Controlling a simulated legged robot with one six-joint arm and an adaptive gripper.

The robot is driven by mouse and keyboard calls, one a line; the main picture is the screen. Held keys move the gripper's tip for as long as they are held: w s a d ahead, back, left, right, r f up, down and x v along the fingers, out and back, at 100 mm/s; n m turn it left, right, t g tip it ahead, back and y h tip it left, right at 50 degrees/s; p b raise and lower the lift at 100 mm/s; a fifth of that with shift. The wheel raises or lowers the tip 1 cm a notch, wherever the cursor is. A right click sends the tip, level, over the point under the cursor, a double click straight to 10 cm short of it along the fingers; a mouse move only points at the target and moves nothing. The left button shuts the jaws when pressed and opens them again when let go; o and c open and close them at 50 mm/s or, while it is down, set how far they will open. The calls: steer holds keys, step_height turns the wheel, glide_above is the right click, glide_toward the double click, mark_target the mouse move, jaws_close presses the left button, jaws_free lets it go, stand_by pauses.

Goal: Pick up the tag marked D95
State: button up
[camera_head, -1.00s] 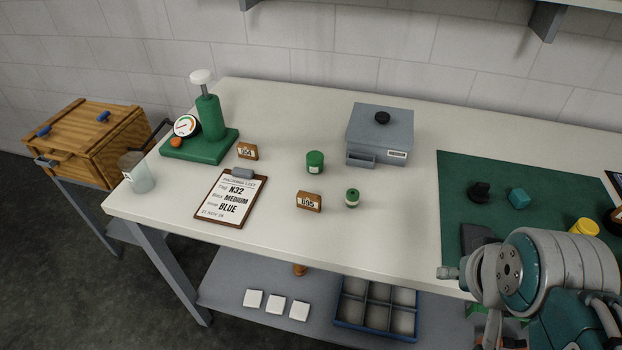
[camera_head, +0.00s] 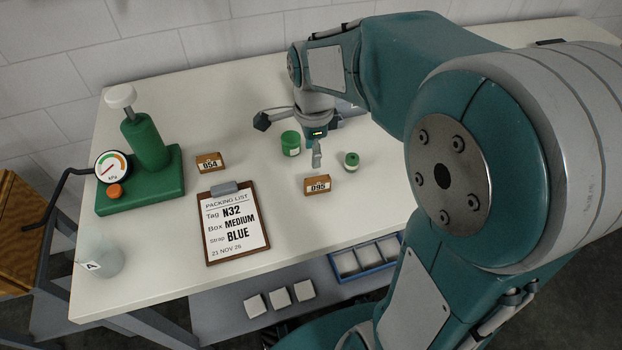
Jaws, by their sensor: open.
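The tag marked D95 (camera_head: 317,185) is a small brown block with a white label, standing on the white bench in front of the green-lidded containers. My gripper (camera_head: 290,140) is open and empty, over the bench just behind the tag. One finger reaches left and another points down close behind the tag; a gap to the tag seems to remain, but contact is hard to tell. My arm hides much of the right of the view.
A green jar (camera_head: 290,143) stands close by the gripper and a smaller green-topped jar (camera_head: 351,161) right of the tag. Another brown tag (camera_head: 209,162), a clipboard (camera_head: 235,224) and a green gauge press (camera_head: 140,175) are left. A compartment tray (camera_head: 365,257) sits below.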

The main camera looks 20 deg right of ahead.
mark_target(313, 179)
steer(key=f, duration=0.2)
steer(key=d+f, duration=0.1)
steer(key=f, duration=0.2)
steer(key=shift+s, duration=0.1)
steer(key=f, duration=0.1)
steer(key=a+f, duration=0.1)
steer(key=f, duration=0.3)
steer(key=shift+s+a, duration=0.2)
steer(key=shift+s, duration=0.2)
steer(key=shift+d+f, duration=0.15)
steer(key=shift+f, duration=0.05)
steer(key=shift+d, duration=0.3)
steer(key=c, duration=0.7)
steer(key=shift+a, duration=0.1)
jaws_close()
steer(key=shift+a, duration=0.15)
